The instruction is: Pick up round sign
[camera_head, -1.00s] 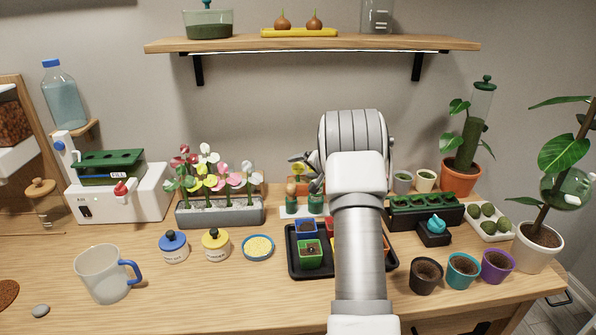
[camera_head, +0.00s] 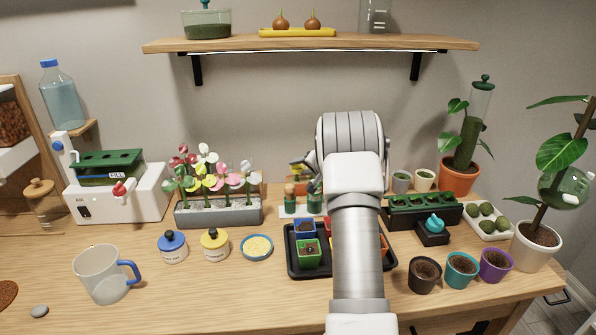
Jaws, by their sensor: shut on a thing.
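My gripper (camera_head: 309,161) is at the back of the table, left of my wrist and mostly hidden by my arm. Only a small grey part of its fingers shows, above a white tray (camera_head: 291,212). A small orange and yellow piece (camera_head: 298,171) shows at the fingers and appears to be the round sign. The gripper is shut on it. Its full face and outline cannot be made out from here.
A flower planter (camera_head: 220,213) stands to the left. A black tray (camera_head: 301,272) with coloured pots lies in front, partly behind my arm. The shelf (camera_head: 310,44) hangs above.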

